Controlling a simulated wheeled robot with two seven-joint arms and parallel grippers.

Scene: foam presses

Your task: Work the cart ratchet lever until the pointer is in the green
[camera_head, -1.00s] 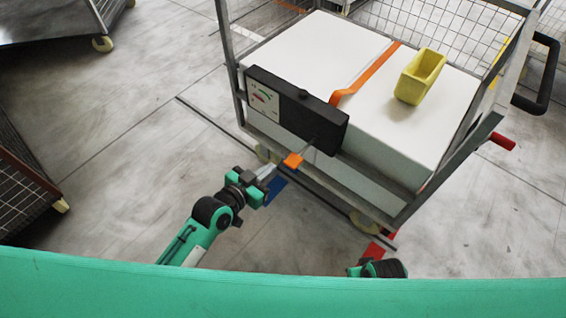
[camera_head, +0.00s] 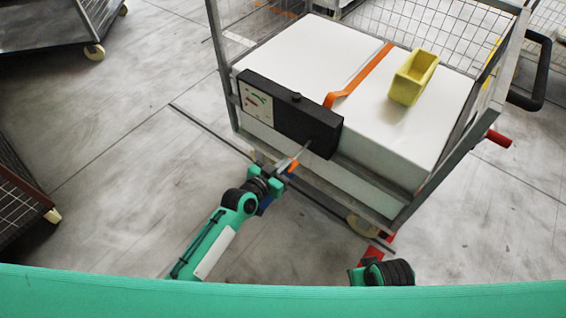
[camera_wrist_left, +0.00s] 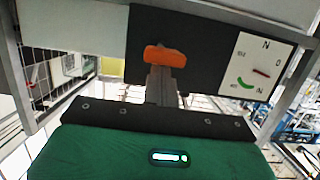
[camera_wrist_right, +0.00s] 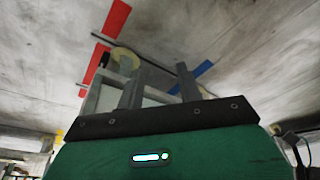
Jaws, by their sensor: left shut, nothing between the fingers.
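The cart's black ratchet box (camera_head: 290,113) is strapped to the front of a white load. A thin lever sticks out of it toward me and ends in an orange grip (camera_head: 294,166). The grip also shows in the left wrist view (camera_wrist_left: 165,55). The white gauge (camera_head: 256,103) is clearer there (camera_wrist_left: 257,70), with a green arc and a dark red mark; the pointer's exact reading is hard to tell. My left gripper (camera_head: 283,167) is shut and empty, its fingertips right at the grip; contact is unclear. My right gripper (camera_wrist_right: 160,75) is open and empty, low near the cart's front.
The wire-sided cart (camera_head: 375,205) has a grey frame. A yellow bin (camera_head: 412,80) and an orange strap (camera_head: 360,75) are on the white load (camera_head: 340,60). A red pedal or bar (camera_head: 499,138) sticks out right.

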